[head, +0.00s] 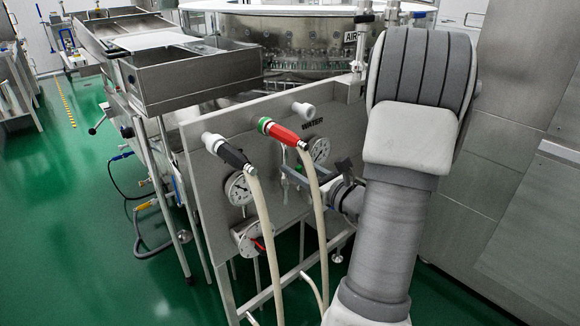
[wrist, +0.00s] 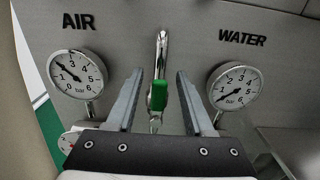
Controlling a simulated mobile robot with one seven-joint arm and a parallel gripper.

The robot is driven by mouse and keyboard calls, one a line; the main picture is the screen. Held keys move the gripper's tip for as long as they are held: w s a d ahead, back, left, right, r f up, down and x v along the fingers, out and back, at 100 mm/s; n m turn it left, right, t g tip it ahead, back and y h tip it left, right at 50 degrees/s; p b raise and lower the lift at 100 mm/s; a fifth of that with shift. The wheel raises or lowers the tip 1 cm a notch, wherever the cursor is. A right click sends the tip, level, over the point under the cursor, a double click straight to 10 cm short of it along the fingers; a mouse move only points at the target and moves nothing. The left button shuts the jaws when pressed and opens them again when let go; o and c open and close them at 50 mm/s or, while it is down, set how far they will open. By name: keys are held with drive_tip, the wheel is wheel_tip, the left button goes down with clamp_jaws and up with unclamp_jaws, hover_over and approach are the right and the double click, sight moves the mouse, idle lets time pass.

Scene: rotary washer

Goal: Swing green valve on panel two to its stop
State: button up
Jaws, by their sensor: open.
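The green valve handle (wrist: 158,96) sits on a chrome pipe (wrist: 161,50) on the grey steel panel (wrist: 190,22) in the wrist view, between the AIR and WATER labels. The handle hangs roughly vertical. My gripper (wrist: 159,80) is open, with one finger on each side of the handle. Gaps show on both sides of the handle, and no contact is visible. In the head view the steel panel (head: 208,158) stands left of my arm, and I cannot make out the green handle there.
Pressure gauges flank the valve, AIR (wrist: 76,73) on the left and WATER (wrist: 235,86) on the right. Two pale hoses, one with a black connector (head: 228,151) and one with a red connector (head: 283,132), hang in front of the panel. A steel cabinet (head: 530,130) stands right of my arm.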

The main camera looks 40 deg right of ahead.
sight(297, 167)
drive_tip(key=shift+w+a, duration=0.15)
drive_tip(key=shift+w, duration=1.4)
clamp_jaws()
